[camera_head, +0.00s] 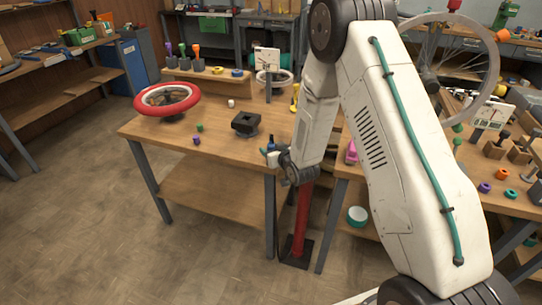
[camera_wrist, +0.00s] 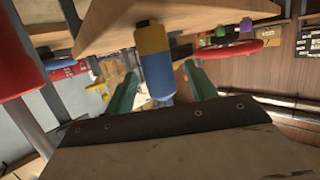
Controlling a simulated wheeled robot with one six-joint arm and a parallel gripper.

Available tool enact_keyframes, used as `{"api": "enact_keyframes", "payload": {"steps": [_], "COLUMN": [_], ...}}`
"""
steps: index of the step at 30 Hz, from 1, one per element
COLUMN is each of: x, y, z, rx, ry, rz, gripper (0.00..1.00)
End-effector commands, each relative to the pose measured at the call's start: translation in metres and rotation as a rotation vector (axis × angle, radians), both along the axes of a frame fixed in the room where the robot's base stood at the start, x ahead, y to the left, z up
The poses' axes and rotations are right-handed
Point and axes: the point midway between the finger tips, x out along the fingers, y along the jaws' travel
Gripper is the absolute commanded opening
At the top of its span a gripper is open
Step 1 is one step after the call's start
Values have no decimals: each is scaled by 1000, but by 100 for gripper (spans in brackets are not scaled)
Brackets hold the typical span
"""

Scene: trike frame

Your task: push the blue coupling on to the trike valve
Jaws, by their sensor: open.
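My gripper (camera_head: 268,155) is beside the front edge of the wooden bench, close to the top of a red post. In the wrist view my gripper (camera_wrist: 160,74) has its two green fingers spread apart. A cylinder with a dark end, a yellow band and a blue section (camera_wrist: 158,88) lies between them. A gap shows on each side, so it is not clamped. The blue section looks like the blue coupling, and a small blue part (camera_head: 270,144) shows at my gripper in the head view. I cannot make out the trike valve for certain.
The red post (camera_head: 301,222) stands on a dark base between two benches. The left bench (camera_head: 220,160) carries a red-rimmed wheel (camera_head: 168,99), a black block (camera_head: 245,123) and small coloured parts. The right bench is cluttered. The floor at left is clear.

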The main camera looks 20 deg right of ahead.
Motion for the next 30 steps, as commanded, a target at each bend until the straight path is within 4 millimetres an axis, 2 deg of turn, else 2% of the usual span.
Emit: {"api": "enact_keyframes", "payload": {"steps": [3,10,11,16,17,26,30], "x": [10,11,11,11,11,11,12], "y": [1,1,1,2,2,2,2], "z": [-3,-3,-3,-3,-3,-1,7], "rx": [0,0,0,0,0,-1,0], "ry": [0,1,1,1,1,-1,-3], "rz": [0,-1,-1,0,0,0,0], "gripper": [55,55,52,5,3,3,3]}}
